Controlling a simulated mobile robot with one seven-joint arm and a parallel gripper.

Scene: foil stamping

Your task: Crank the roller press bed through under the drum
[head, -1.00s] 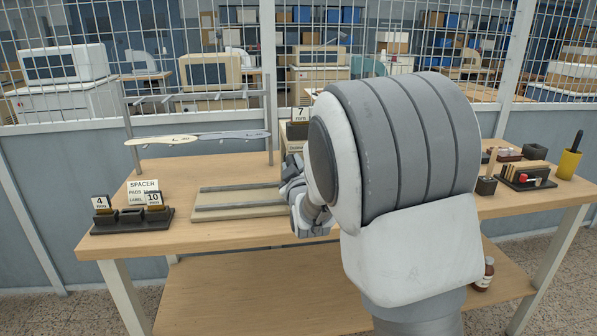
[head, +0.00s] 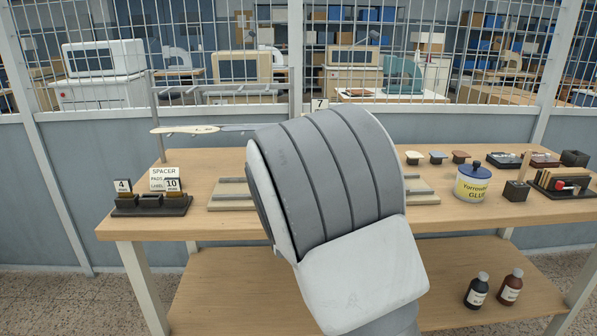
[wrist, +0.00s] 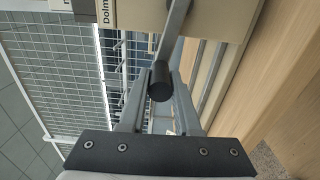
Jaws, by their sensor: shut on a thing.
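In the wrist view my gripper (wrist: 160,98) is shut on the dark round crank handle (wrist: 160,86), which sits between the fingers. A grey metal crank arm (wrist: 176,32) runs up from the handle towards the cream press body (wrist: 222,18). In the head view my own arm hides the drum, the crank and my gripper. The ends of a beige base with metal rails show on both sides of my arm, the left end (head: 228,203) and the right end (head: 423,197). I cannot tell where the bed stands under the drum.
A spacer rack (head: 150,204) stands left on the wooden table (head: 480,214), with a rod stand (head: 158,130) behind it. A glue jar (head: 473,184), small stamps (head: 438,158) and a tool tray (head: 562,188) stand right. Two bottles (head: 510,288) are on the shelf below.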

